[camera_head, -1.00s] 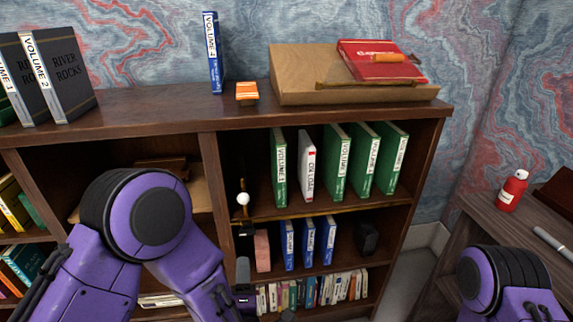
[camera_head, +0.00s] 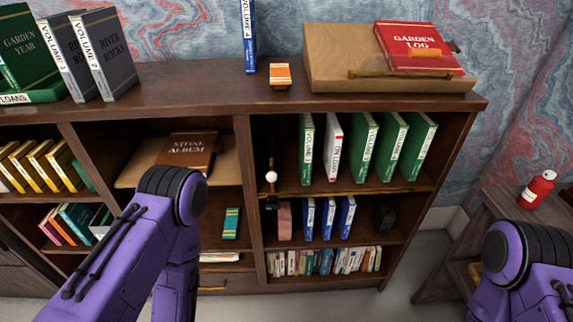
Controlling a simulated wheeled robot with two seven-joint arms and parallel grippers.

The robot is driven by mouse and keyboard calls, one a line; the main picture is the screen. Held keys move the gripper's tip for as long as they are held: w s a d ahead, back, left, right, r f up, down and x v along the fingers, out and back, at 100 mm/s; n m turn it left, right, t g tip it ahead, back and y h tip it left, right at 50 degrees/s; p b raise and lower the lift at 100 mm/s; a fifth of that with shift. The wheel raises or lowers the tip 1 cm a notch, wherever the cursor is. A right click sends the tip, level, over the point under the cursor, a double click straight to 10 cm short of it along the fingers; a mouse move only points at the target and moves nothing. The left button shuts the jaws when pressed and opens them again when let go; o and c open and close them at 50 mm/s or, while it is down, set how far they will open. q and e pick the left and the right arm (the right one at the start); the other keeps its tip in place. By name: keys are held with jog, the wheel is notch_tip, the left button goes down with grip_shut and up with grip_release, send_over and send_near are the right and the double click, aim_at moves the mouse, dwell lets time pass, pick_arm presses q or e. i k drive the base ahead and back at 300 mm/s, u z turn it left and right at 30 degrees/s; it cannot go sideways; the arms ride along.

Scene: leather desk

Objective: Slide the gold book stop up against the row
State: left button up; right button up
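A thin upright stop, gold and dark in tone with a white knob (camera_head: 270,177), stands at the left end of the right bay's upper shelf, seen nearly edge-on. A gold rail (camera_head: 350,193) runs along that shelf's front edge. To the stop's right is the row: a green book (camera_head: 306,150), a white book (camera_head: 333,148) and several more green books (camera_head: 391,146), all upright. A gap separates the stop from the first green book. My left arm hangs before the middle bay and my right arm is at the lower right. Neither gripper shows.
Below the row are a pink block (camera_head: 284,221), blue books (camera_head: 328,218) and a dark object (camera_head: 384,217). A bay divider (camera_head: 249,200) stands just left of the stop. A side desk (camera_head: 490,205) with a red bottle (camera_head: 537,190) is at right.

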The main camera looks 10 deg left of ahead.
aim_at(271, 177)
jog(key=z, duration=0.85)
jog(key=k, duration=0.7)
jog(key=u, duration=0.9)
jog(key=i, duration=0.5)
jog(key=z, duration=2.05)
jog(key=k, duration=0.4)
jog(key=u, duration=0.85)
